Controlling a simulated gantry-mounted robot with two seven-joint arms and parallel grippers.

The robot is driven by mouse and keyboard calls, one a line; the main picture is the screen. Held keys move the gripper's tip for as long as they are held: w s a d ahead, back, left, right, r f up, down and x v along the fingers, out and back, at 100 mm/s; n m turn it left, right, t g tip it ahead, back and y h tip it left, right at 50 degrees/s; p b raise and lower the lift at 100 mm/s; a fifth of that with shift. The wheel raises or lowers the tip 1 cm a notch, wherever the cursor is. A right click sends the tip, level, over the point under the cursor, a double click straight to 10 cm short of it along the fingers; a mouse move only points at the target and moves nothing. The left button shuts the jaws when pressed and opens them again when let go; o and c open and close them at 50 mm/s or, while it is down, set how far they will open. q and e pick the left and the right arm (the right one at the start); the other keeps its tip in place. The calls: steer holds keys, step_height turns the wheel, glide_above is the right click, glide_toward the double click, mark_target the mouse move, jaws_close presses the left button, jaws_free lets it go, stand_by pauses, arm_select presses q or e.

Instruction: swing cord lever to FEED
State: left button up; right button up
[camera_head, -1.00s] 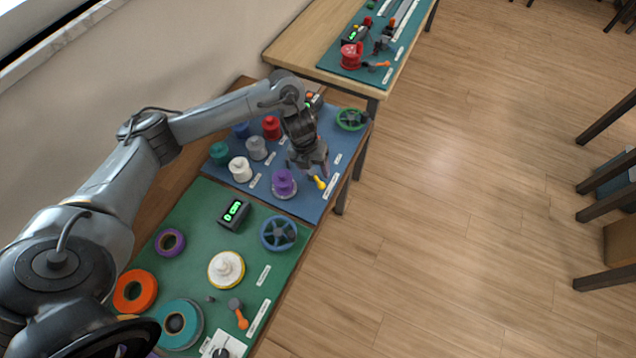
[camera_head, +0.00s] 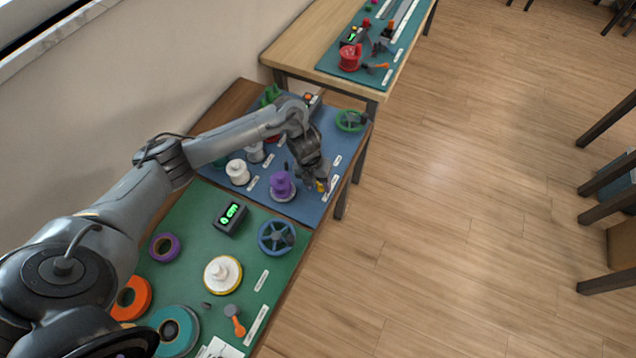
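A small lever with a yellow handle (camera_head: 320,187) is at the front right of the blue mat (camera_head: 312,212), beside the purple spool (camera_head: 282,186). My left gripper (camera_head: 314,183) is low over the mat at this lever and hides most of it. Only a bit of yellow shows by the fingers. I cannot tell whether the fingers touch it or how far apart they are. The lever's label is too small to read. My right gripper is not in view.
Grey and white spools (camera_head: 238,172) stand behind the purple one. A green handwheel (camera_head: 350,121) is at the mat's far right. The near green mat (camera_head: 190,212) holds a display box (camera_head: 231,216), a blue handwheel (camera_head: 277,238) and an orange lever (camera_head: 235,324). Open floor lies right.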

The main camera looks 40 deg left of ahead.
arm_select(q)
steer(key=c, duration=0.7)
